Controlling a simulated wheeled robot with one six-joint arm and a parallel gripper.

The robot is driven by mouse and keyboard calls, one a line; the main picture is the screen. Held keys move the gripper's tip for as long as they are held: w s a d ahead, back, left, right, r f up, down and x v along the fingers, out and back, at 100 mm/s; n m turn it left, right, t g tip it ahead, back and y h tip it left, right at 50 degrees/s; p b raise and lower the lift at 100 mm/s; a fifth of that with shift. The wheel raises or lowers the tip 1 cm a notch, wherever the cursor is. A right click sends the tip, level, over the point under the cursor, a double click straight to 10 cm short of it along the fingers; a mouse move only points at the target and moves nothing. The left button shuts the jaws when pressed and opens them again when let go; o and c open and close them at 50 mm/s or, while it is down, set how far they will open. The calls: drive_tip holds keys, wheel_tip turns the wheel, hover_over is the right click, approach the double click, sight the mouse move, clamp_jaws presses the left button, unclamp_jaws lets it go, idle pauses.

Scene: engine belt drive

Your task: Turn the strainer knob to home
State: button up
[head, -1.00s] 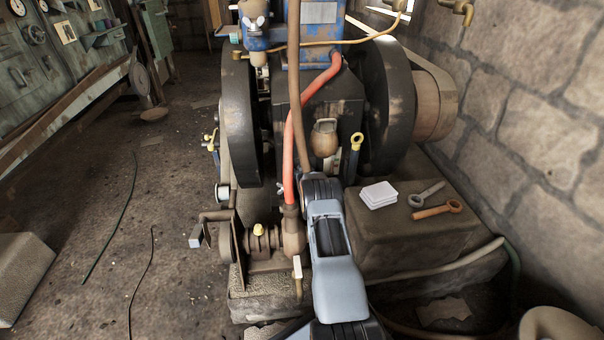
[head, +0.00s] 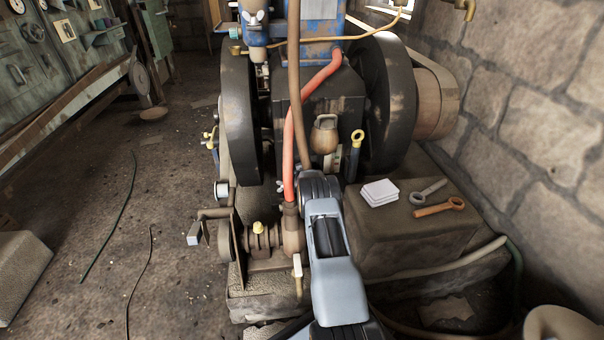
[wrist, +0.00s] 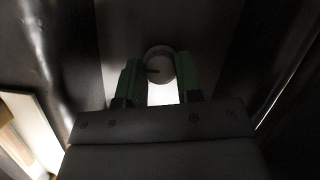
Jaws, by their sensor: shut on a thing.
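In the wrist view a round grey knob (wrist: 158,64) with a dark mark toward its left side sits between the two green fingers of my gripper (wrist: 158,75). I take it for the strainer knob. The fingers are shut on it from left and right. A bright white patch (wrist: 162,94) shows just below the knob, between the fingers. In the head view my own arm covers the knob and the gripper, so neither can be made out there.
The engine's dark flywheels (head: 388,105) stand on both sides of the work area. A red hose (head: 290,150) runs down close left of my arm. Two wrenches (head: 438,207) and a white stack (head: 380,192) lie on the block at right.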

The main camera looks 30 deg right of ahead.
drive_tip(key=shift+n+h, duration=0.3)
drive_tip(key=shift+n, duration=0.1)
drive_tip(key=shift+r, duration=0.1)
drive_tip(key=o, duration=0.9)
